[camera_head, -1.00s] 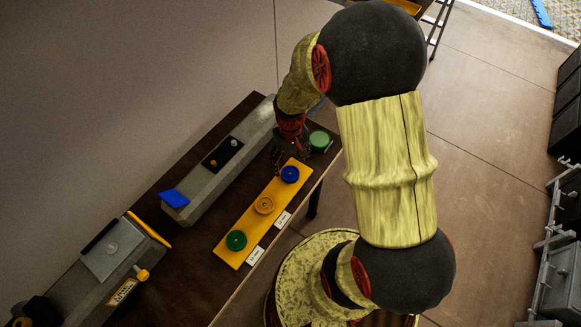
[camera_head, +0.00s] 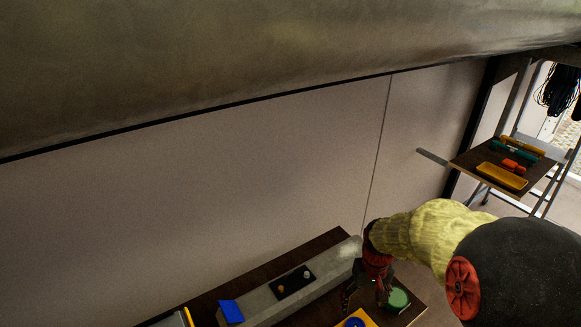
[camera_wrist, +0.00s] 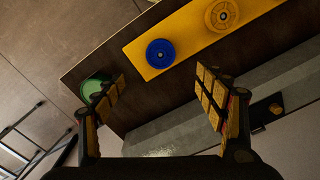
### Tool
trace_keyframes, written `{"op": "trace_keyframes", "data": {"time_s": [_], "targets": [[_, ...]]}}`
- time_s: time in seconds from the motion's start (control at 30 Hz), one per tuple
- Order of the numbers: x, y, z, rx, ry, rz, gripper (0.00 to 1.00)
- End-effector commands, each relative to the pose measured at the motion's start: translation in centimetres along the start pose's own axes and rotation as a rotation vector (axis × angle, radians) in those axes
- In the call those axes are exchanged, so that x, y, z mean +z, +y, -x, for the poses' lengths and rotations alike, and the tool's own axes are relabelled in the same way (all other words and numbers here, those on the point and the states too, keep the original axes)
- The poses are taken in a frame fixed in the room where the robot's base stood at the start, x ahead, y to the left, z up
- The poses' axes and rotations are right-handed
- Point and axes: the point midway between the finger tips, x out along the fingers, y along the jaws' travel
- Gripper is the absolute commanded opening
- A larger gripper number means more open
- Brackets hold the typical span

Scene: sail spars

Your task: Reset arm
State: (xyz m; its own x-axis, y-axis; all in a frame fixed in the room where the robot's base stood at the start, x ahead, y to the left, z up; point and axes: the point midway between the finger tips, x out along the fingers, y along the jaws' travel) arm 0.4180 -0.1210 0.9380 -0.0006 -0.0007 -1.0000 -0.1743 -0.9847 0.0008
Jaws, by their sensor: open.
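My gripper (camera_head: 366,290) is at the right end of a dark brown table (camera_head: 258,272), beside a green round piece (camera_head: 398,299). In the wrist view my gripper (camera_wrist: 155,108) is open, its two padded fingers well apart with nothing between them. The green piece (camera_wrist: 94,88) shows beside the left finger; I cannot tell whether they touch. A yellow board (camera_wrist: 188,42) carries a blue disc (camera_wrist: 160,53) and a yellow disc (camera_wrist: 221,15). In the head view the lower picture edge cuts off most of the board (camera_head: 357,318).
A long grey block (camera_head: 318,286) lies along the table's back, with a black plate (camera_head: 292,282) and a blue piece (camera_head: 231,311). A shelf (camera_head: 474,160) with yellow, orange and teal items stands at the right. The wall (camera_head: 200,190) is behind the table.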

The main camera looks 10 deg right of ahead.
Motion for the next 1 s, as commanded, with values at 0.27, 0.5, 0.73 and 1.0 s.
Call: {"op": "trace_keyframes", "data": {"time_s": [0.27, 0.5, 0.73, 1.0], "targets": [[4.5, -0.8, 1.9, -0.005, -0.052, -0.052, 0.72], [8.4, -3.9, 10.4, 0.002, 0.085, -0.019, 0.72], [12.6, -7.3, 18.1, -0.013, 0.307, 0.075, 0.72], [14.2, -9.5, 23.4, -0.041, 0.489, 0.161, 0.72]]}}
